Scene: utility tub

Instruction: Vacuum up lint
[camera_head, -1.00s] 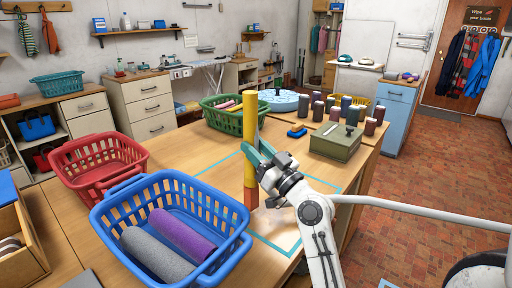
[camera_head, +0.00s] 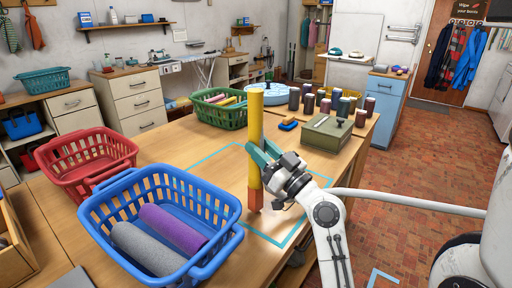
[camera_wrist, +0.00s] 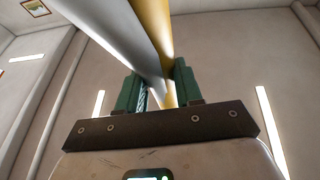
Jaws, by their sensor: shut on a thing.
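My gripper (camera_head: 261,158) has green fingers and is shut on an upright yellow tube tool (camera_head: 255,118) with an orange-red lower end (camera_head: 255,200). The lower end is at or just above the wooden table (camera_head: 200,150), inside a blue taped outline (camera_head: 204,160). I cannot tell whether it touches the table. In the wrist view, the yellow tube (camera_wrist: 153,25) and a pale grey tube-like surface (camera_wrist: 115,25) run up from between the green fingers (camera_wrist: 157,92). I cannot make out any lint clearly; the tool and arm hide part of the outlined area.
A blue basket (camera_head: 98,214) with grey and purple rolls stands front left, a red basket (camera_head: 72,178) behind it. A green basket (camera_head: 212,113), several dark spools (camera_head: 308,105) and an olive box (camera_head: 327,133) stand at the back. The table's right edge is close to my arm.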

